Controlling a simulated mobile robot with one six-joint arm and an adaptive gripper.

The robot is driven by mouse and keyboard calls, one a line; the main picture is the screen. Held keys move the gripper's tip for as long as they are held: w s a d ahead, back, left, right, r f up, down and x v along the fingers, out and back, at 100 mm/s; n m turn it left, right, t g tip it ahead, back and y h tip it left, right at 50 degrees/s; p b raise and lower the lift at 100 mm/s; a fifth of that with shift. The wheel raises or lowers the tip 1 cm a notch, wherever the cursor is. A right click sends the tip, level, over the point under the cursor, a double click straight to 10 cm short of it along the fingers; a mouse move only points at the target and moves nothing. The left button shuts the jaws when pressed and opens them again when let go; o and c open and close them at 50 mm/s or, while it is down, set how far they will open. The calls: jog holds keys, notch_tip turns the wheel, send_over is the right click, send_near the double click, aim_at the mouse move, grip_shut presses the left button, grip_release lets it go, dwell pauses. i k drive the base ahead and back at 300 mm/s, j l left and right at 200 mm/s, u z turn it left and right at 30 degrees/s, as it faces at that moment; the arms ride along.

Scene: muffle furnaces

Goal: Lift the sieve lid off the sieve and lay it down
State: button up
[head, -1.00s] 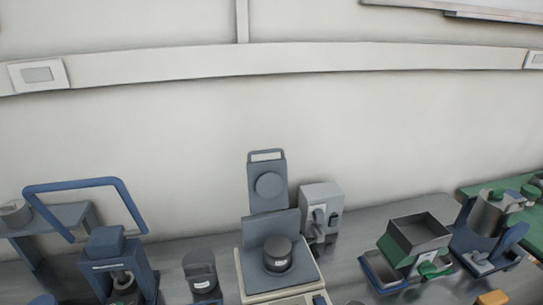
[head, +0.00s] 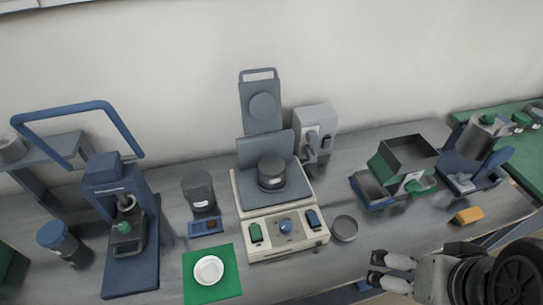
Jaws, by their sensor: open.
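A dark grey round container (head: 270,173) with a small white label stands upright on the plate of the beige machine (head: 283,240) in the middle of the bench. It looks like the sieve with its lid on, but I cannot make out a seam between the two. A shallow round grey dish (head: 344,228) sits on the bench just right of the machine; I cannot tell whether it belongs to the sieve. My gripper (head: 384,272) is at the lower right, open and empty, its fingers pointing left. It is apart from the container and the dish.
A green mat (head: 226,289) with a white dish (head: 208,270) lies left of the machine. A dark labelled jar (head: 199,190) and a blue press (head: 131,235) stand further left. A green-and-grey hopper (head: 404,165) and a yellow block (head: 468,215) are at right. The bench front right of the mat is partly bare.

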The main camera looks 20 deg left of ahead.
aim_at(270, 167)
jog(key=i+j+u, duration=0.1)
jog(key=u, duration=0.25)
jog(key=i+j+u, duration=0.15)
jog(key=j+u, duration=0.25)
jog(key=i+u, duration=0.15)
jog(key=u, duration=0.2)
